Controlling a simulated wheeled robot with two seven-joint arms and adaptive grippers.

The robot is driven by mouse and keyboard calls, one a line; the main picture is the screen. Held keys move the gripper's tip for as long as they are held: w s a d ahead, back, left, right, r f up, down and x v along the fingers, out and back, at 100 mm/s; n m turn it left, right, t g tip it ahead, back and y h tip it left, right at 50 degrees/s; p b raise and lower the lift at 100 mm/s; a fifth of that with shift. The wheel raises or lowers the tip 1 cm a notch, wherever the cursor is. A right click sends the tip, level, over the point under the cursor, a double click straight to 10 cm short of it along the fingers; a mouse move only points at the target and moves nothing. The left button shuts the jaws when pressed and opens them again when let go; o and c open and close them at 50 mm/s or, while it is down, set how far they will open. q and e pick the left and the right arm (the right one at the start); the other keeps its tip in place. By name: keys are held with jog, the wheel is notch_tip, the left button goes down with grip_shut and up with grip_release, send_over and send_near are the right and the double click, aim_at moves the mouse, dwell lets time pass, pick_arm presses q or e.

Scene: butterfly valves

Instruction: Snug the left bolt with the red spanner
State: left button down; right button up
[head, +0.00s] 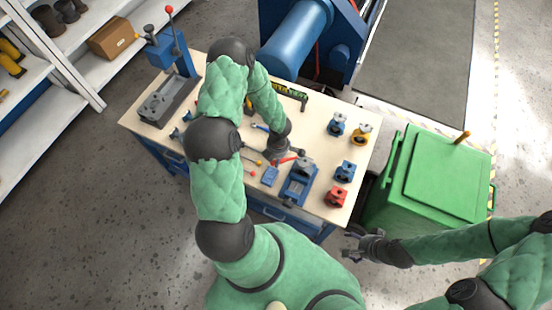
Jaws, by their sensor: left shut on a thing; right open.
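My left gripper (282,154) is over the workbench, beside a blue vise-like fixture (297,189). It is shut on what looks like the red spanner (287,160), whose red part shows just by the fingers. A grey valve part (304,165) sits on top of the fixture, and the red spanner reaches toward it. The bolts are too small to tell apart, and I cannot tell whether the spanner is on the left one. My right gripper (359,246) is open and empty, off the bench's front right corner.
Blue (337,124), yellow (361,134), blue (345,171) and red (337,196) valves stand on the bench's right side. A small blue block (270,176) lies left of the fixture. A blue press (170,55) stands at back left. A green bin (435,180) is at right.

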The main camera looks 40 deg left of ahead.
pick_arm(q)
jog(key=shift+w+a+r+m+p, duration=0.1)
jog(key=shift+w+a+m+p, duration=0.45)
jog(key=shift+p, duration=1.75)
jog(key=shift+s+d, duration=0.1)
jog(key=shift+d, duration=0.05)
jog(key=shift+s+d+n+b, duration=0.25)
jog(key=shift+d+n+b, duration=0.15)
jog(key=shift+n+b, duration=0.25)
jog(key=s+d+n+b, duration=0.2)
jog(key=d+n+b, duration=0.4)
jog(key=n, duration=0.1)
jog(key=shift+d+n+h, duration=0.15)
jog(key=shift+n+h, duration=0.15)
dwell(0.8)
jog(key=shift+s+r+p, duration=0.35)
jog(key=shift+r+p, duration=0.2)
jog(key=shift+p, duration=0.1)
dwell(0.5)
jog(key=shift+r+p, duration=0.4)
